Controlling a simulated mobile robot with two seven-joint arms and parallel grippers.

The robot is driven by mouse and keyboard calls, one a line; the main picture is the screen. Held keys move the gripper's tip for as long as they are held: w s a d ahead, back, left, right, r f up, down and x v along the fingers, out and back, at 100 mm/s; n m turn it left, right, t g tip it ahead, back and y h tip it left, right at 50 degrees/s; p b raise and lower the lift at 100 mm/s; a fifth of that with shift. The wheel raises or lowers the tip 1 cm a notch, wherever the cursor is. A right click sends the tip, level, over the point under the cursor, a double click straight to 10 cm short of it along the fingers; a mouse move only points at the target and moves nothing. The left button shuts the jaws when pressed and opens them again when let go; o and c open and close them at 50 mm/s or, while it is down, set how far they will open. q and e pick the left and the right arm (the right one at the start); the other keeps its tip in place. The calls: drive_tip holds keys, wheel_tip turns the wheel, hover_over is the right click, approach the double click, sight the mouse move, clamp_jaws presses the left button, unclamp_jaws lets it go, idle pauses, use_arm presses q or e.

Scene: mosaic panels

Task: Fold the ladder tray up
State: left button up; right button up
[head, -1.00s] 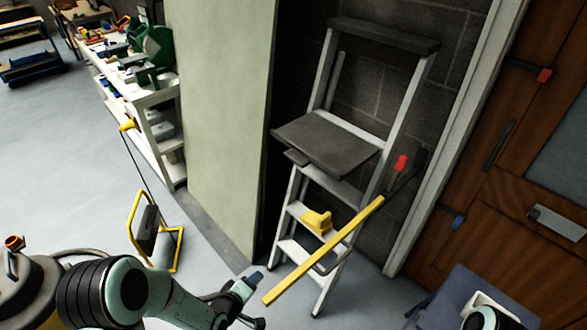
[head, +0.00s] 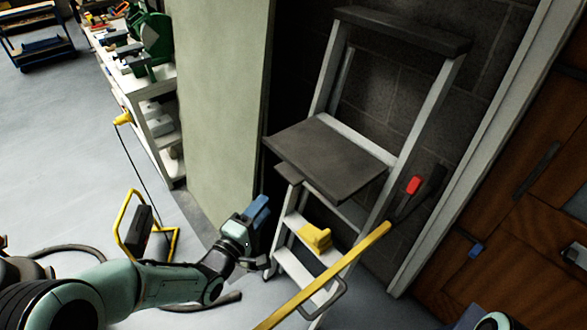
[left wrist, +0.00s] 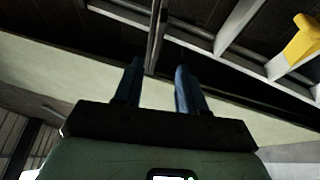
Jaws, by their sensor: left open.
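The stepladder's dark grey tray (head: 326,163) stands out flat, folded down, about halfway up the ladder in the head view. The ladder (head: 421,112) has pale metal rails and a dark top cap, and leans at the block wall. My left gripper (head: 259,212) is below and to the left of the tray, apart from it, open and empty. In the left wrist view its two blue fingers (left wrist: 160,85) point up toward a ladder rail (left wrist: 155,38), with a gap between them. My right gripper is not in view.
A yellow object (head: 316,238) sits on a lower step. A long yellow bar (head: 335,272) crosses in front of the ladder. A pale green panel (head: 220,100) stands left of it. A wooden door (head: 530,200) is at right. Open floor lies at left.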

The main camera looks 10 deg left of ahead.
sight(285, 179)
use_arm(q)
drive_tip(key=p+x, duration=0.1)
drive_tip(key=x, duration=1.1)
drive_tip(key=shift+w+d, duration=0.1)
drive_tip(key=shift+w, duration=0.1)
clamp_jaws()
